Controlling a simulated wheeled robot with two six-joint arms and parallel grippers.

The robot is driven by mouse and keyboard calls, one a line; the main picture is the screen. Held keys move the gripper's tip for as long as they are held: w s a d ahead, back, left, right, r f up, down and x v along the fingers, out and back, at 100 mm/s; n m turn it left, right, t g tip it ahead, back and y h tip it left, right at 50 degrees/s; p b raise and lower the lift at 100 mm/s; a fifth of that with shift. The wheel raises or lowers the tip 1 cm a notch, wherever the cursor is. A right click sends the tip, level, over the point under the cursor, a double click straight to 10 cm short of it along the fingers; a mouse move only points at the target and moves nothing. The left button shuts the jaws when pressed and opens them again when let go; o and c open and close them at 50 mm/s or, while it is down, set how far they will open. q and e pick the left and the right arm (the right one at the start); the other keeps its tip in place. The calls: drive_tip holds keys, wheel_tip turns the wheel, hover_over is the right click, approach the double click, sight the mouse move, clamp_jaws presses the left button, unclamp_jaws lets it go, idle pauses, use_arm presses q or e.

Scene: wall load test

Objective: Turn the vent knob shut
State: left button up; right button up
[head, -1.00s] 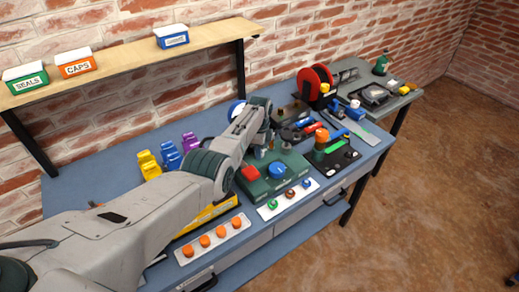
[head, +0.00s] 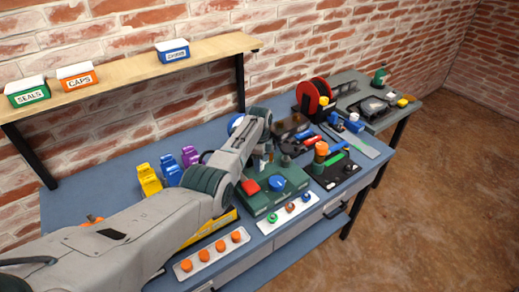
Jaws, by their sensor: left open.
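A dark green box (head: 262,201) stands near the front of the blue workbench, with a red knob (head: 250,187) and a round blue knob (head: 277,183) on top. I cannot read any label that tells which is the vent knob. My left gripper (head: 262,166) points down at the back of the box, behind the two knobs. It is open; its fingers are small and partly hidden by my arm, and I cannot tell whether they touch anything. My right gripper is not in view.
A white strip (head: 266,228) with small coloured knobs lies in front of the box, and a tray (head: 185,276) with several orange knobs at front left. Right of the box is a black board (head: 345,172) with an orange-topped part. A shelf (head: 130,78) with labelled bins hangs behind.

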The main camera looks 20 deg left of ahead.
use_arm(q)
wheel_tip(320, 180, up, 10)
drive_tip(key=b, duration=0.1)
drive_tip(key=shift+f, duration=0.2)
drive_tip(key=shift+r, duration=0.1)
